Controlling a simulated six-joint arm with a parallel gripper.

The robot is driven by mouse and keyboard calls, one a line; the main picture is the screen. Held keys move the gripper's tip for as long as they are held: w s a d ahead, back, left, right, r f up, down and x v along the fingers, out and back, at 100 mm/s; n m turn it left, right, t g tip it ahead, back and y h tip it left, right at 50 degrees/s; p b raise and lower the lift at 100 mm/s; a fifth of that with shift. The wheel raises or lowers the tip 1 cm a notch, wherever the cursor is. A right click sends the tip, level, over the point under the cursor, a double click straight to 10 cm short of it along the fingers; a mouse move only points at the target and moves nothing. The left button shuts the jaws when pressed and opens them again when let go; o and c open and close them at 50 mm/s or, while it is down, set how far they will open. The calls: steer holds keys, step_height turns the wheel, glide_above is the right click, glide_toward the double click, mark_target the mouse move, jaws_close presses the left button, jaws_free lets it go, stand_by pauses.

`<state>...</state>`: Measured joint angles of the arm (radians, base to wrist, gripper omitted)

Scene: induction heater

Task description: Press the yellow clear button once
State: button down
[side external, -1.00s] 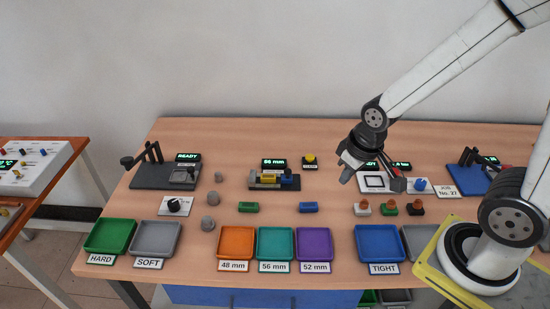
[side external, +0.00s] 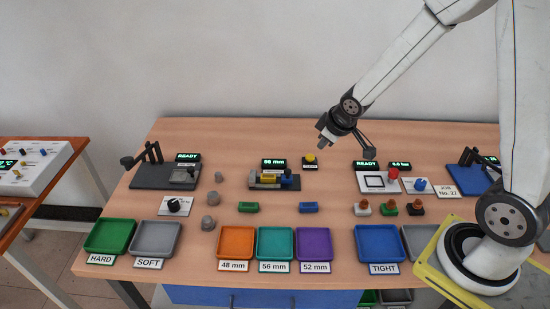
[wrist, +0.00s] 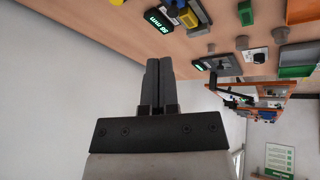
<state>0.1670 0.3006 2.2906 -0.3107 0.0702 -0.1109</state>
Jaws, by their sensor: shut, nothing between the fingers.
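The yellow clear button (side external: 310,158) sits on a small dark base with a label, on the wooden table right of the green-lit mm display. In the wrist view a yellow cap (wrist: 117,2), apparently this button, is cut off by the top edge. My gripper (side external: 323,143) hangs in the air above and slightly right of the button, with a visible gap between them. In the wrist view its two fingers (wrist: 158,64) are together with nothing between them.
The mm display (side external: 273,163) and a gauge with yellow and blue parts (side external: 265,181) stand left of the button. A white panel with a red button (side external: 393,173) stands to the right. Coloured trays (side external: 275,258) line the front. The table behind the button is clear.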

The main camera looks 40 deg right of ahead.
mark_target(312, 157)
steer(key=w+d+f+n+t, duration=0.3)
steer(key=w+d+f+n, duration=0.2)
steer(key=w+d, duration=0.6)
steer(key=shift+w+d+f+n+t+y, duration=0.3)
steer(key=shift+w+f+t+y, duration=0.15)
steer(key=shift+f, duration=0.25)
steer(key=shift+f, duration=0.1)
steer(key=shift+f, duration=4.25)
steer(key=shift+f, duration=0.95)
steer(key=shift+r, duration=0.95)
